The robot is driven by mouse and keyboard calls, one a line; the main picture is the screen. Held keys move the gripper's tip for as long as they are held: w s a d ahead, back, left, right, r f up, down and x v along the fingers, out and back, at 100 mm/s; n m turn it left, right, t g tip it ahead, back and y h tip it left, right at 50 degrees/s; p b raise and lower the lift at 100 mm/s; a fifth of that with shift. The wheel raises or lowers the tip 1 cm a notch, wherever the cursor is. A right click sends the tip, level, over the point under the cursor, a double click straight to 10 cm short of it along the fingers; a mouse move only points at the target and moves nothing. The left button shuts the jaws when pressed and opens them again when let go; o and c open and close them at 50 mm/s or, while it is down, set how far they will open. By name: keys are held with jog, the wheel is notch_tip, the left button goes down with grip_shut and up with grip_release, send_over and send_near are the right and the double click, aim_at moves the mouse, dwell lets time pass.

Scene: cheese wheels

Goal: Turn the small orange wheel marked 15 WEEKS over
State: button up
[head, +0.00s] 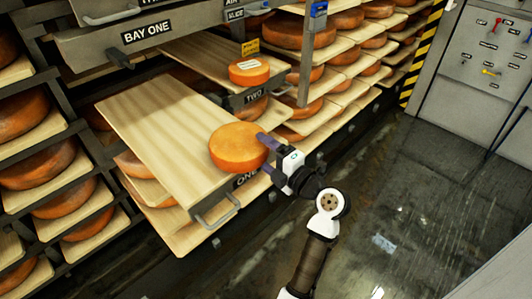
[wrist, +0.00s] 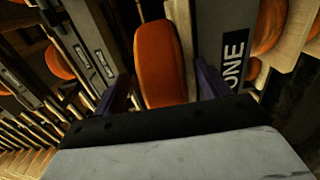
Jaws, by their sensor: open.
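An orange cheese wheel (head: 238,147) lies flat near the front end of the pulled-out board marked ONE (head: 150,120). Its upper face is plain, with no label that I can make out. A smaller orange wheel (head: 249,72) with a pale label lies on the board marked TWO (head: 195,52); the label's words are too small to read. My gripper (head: 265,155) is open at the right edge of the wheel on board ONE. In the wrist view that wheel (wrist: 160,62) shows between the two dark fingers of my gripper (wrist: 163,85); I cannot tell whether they touch it.
Racks of cheese wheels (head: 38,162) on boards fill the left and back. A yellow card (head: 247,47) stands behind the small wheel. A metal handle (head: 218,212) sticks out from board ONE's front. The dark floor (head: 410,215) at right is open, up to a grey cabinet (head: 480,60).

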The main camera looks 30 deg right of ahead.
jog(key=b+v, duration=0.3)
jog(key=v, duration=1)
jog(key=shift+s, duration=0.4)
jog(key=shift+s+d, duration=0.1)
